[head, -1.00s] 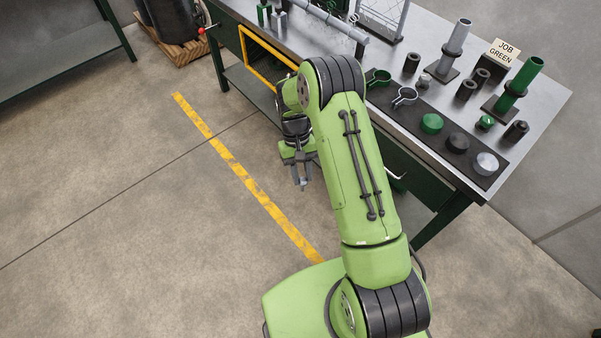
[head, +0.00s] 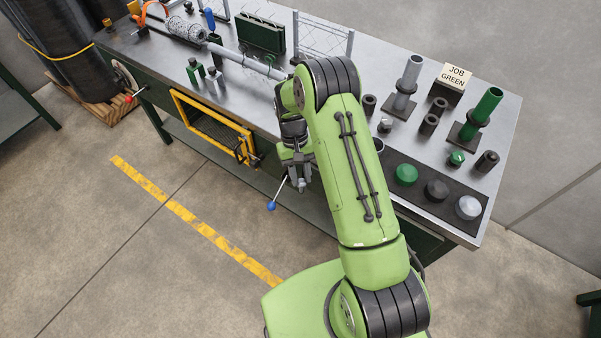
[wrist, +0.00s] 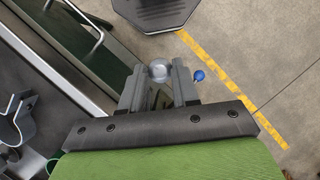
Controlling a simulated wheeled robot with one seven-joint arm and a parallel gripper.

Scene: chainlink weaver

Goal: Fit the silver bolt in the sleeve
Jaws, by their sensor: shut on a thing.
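My gripper (head: 299,184) is low in front of the bench's front side, below the top. In the wrist view its two grey fingers (wrist: 158,88) are shut on a silver rounded piece, the silver bolt (wrist: 158,70), whose end shows at the fingertips. The rest of the bolt is hidden by the fingers. Several dark hollow sleeves stand on the bench, among them one at the left (head: 369,104) and one near the middle (head: 428,124). A grey upright tube (head: 408,82) and a green one (head: 480,112) stand on dark bases. I cannot tell which is the task's sleeve.
A lever with a blue ball (head: 271,206) sticks out beside my gripper. A yellow-framed opening (head: 213,127) is in the bench front. The JOB GREEN sign (head: 456,77) stands at the back. A dark mat (head: 410,202) holds green, dark and silver round pieces. Open floor lies left.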

